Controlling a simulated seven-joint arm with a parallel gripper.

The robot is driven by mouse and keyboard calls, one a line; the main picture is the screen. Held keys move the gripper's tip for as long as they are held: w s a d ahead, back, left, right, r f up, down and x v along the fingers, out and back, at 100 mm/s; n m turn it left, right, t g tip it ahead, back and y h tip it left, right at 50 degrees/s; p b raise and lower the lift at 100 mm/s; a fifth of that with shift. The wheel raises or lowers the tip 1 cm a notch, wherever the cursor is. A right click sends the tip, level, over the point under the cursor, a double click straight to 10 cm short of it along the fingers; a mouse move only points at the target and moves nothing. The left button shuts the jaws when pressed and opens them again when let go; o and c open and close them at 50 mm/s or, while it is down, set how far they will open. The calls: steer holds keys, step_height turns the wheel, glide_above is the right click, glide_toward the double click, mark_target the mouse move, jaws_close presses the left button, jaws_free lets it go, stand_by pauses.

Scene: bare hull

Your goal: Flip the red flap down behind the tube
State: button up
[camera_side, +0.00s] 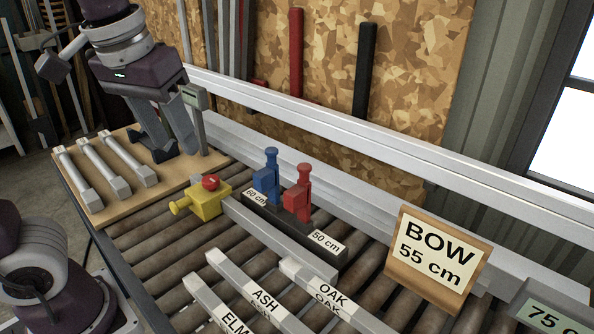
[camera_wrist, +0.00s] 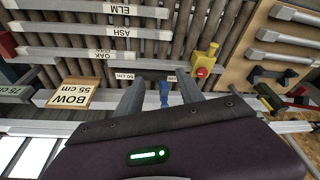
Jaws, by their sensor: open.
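The red flap (camera_side: 298,196) stands upright on a black base beside the "50 cm" label (camera_side: 327,241). A similar blue flap (camera_side: 266,182) stands upright by the "60 cm" label and shows in the wrist view (camera_wrist: 164,95). A grey square tube (camera_side: 278,240) lies on the rollers in front of the base, one end near a yellow block (camera_side: 207,201) with a red knob. My gripper (camera_side: 176,150) is open and empty, left of the flaps. In the wrist view its fingers (camera_wrist: 160,82) are spread apart; I cannot make out the red flap there.
Bars labelled ELM, ASH (camera_side: 250,290) and OAK lie nearer on the rollers. A BOW 55 cm sign (camera_side: 435,258) stands to the right. Pale bars lie on a wooden board (camera_side: 110,203) at left. A long metal rail (camera_side: 400,165) runs behind the flaps.

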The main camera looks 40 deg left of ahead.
steer(key=w+a+f+n+g+y, duration=0.2)
steer(key=w+f+n+y, duration=0.15)
steer(key=w, duration=0.45)
step_height(320, 180, up, 3)
steer(key=n+t+y, duration=0.4)
steer(key=n+y, duration=0.4)
steer(key=y, duration=0.5)
glide_above(308, 176)
steer(key=d, duration=0.3)
steer(key=f, duration=1.6)
steer(key=shift+s+a+f, duration=0.15)
steer(key=shift+s+f, duration=0.05)
steer(key=shift+s, duration=0.2)
steer(key=x, duration=0.7)
steer(key=shift+f, duration=0.15)
jaws_close()
